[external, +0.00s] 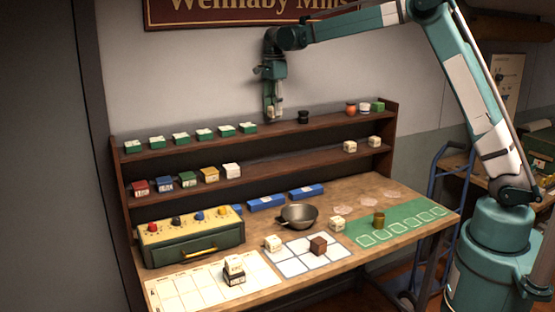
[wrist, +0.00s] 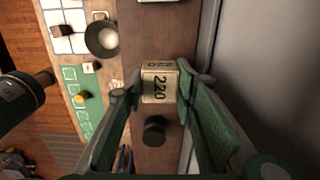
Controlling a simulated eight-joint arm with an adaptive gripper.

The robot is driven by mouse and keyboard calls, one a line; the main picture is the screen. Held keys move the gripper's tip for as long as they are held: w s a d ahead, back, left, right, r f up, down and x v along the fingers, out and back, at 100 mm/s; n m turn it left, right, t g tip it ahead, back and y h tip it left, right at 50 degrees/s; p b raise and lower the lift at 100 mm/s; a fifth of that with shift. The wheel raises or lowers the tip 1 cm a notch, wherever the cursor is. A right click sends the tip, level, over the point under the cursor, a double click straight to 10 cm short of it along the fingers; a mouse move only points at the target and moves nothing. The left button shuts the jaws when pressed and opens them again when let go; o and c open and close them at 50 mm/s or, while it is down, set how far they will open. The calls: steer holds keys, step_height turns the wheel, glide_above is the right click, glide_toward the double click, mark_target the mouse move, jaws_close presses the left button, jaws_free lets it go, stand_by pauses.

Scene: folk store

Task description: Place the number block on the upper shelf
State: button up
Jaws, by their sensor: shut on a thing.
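In the wrist view my gripper (wrist: 158,92) is shut on a cream number block (wrist: 160,86) marked 220. The block is between the two green fingers, with the brown upper shelf (wrist: 143,30) below it. In the external view the block is mostly hidden by the fingers. I cannot tell whether it touches the shelf.
The black round object (external: 303,117) stands just right of my gripper; it also shows in the wrist view (wrist: 153,131). The wall is close behind.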

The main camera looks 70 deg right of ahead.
steer(key=shift+f, duration=2.05)
steer(key=shift+f, duration=0.15)
steer(key=o, duration=0.9)
step_height(320, 180, up, 12)
steer(key=shift+r, duration=0.15)
steer(key=shift+a, duration=0.1)
